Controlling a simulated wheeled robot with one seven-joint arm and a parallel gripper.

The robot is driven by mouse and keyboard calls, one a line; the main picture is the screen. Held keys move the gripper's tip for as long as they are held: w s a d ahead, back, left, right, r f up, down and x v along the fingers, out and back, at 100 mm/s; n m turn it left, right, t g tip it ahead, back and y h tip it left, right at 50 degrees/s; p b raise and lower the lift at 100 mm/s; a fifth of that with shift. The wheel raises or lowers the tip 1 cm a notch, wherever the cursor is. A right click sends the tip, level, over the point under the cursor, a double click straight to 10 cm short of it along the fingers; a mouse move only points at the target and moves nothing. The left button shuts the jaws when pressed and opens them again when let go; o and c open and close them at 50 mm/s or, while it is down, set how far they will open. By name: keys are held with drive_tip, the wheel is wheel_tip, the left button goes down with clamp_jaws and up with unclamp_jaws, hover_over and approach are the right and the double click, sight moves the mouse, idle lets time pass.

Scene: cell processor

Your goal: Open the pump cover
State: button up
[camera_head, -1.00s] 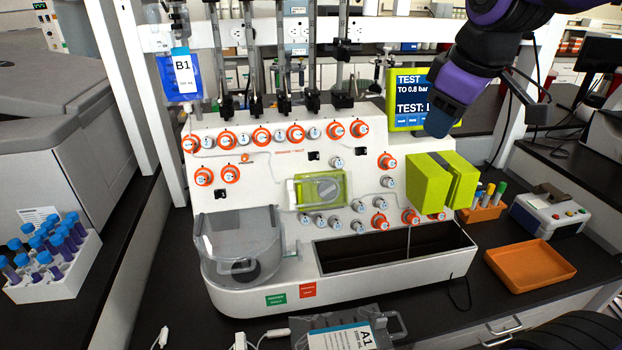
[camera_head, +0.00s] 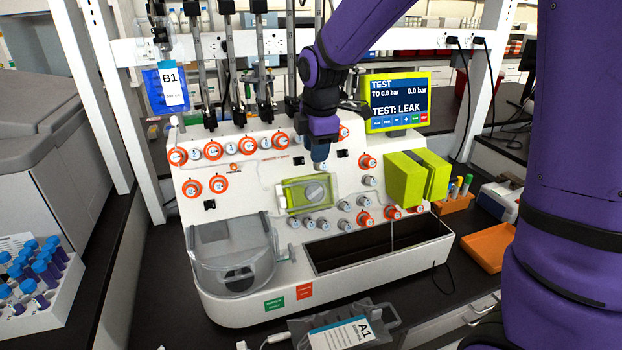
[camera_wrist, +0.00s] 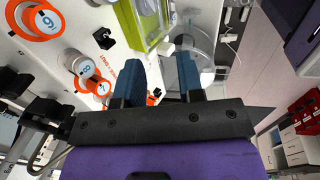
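The pump on the white machine's front panel is a yellow-green box with a round grey rotor (camera_head: 315,192) behind a clear cover (camera_head: 297,192). The cover looks closed over the pump, though its clear edges are hard to make out. In the wrist view the yellow-green pump (camera_wrist: 150,22) is at the top centre, beyond my fingertips. My gripper (camera_head: 320,163) is just above the pump in the head view and points down. In the wrist view my gripper (camera_wrist: 160,68) has its two blue-tipped fingers apart with nothing held between them.
Orange and grey knobs (camera_head: 213,151) surround the pump. A clear-lidded round chamber (camera_head: 232,255) is at lower left, a dark trough (camera_head: 375,245) at lower right. Yellow-green blocks (camera_head: 405,180) protrude right of the pump.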

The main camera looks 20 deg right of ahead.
sight(313, 183)
drive_tip(key=f, duration=0.3)
drive_tip(key=w+f, duration=0.1)
drive_tip(key=f, duration=0.4)
drive_tip(key=shift+w+f, duration=0.25)
drive_tip(key=shift+f, duration=0.15)
clamp_jaws()
